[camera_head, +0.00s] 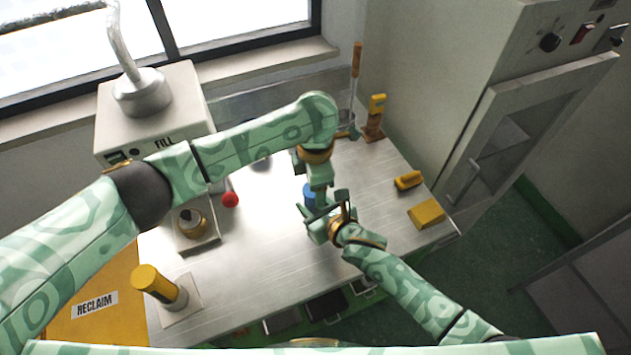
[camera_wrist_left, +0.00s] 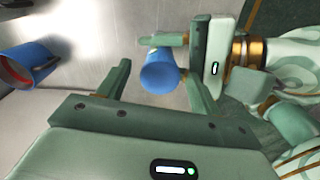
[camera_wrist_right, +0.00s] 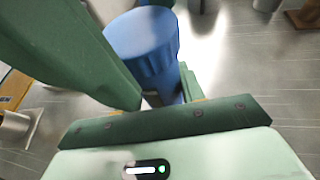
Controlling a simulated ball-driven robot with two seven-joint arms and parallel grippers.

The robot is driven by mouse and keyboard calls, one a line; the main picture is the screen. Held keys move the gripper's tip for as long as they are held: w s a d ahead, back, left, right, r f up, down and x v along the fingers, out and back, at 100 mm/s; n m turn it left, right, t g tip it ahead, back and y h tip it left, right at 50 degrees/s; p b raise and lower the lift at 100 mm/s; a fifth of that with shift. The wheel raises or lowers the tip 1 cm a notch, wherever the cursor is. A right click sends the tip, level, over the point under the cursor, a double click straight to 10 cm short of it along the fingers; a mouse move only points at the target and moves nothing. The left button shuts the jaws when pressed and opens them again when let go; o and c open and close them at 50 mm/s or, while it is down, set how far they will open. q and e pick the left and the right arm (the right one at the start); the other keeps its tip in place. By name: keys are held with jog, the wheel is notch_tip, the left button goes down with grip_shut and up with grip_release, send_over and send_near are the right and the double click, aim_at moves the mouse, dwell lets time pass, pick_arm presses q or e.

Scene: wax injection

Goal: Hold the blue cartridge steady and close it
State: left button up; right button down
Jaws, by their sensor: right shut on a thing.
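The blue cartridge (camera_head: 309,196) stands above the middle of the metal table, partly hidden by my grippers. My right gripper (camera_head: 325,222) is shut on it from the side; in the right wrist view the cartridge (camera_wrist_right: 142,38) shows a wider, ribbed upper part and a narrower part below, between the fingers. My left gripper (camera_head: 318,190) is above the cartridge, pointing down. In the left wrist view its fingers are open on either side of the cartridge (camera_wrist_left: 160,73), with a visible gap at the left finger.
Another blue container (camera_wrist_left: 28,65), reddish inside, is at the left of the left wrist view. A machine marked FILL (camera_head: 150,110), a red ball (camera_head: 230,200), a yellow-topped cylinder (camera_head: 158,287) and yellow blocks (camera_head: 427,213) stand around. Table right of my grippers is mostly clear.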

pick_arm(q)
jog(key=shift+r, duration=0.1)
jog(key=shift+r, duration=2.15)
jog(key=shift+c, duration=0.2)
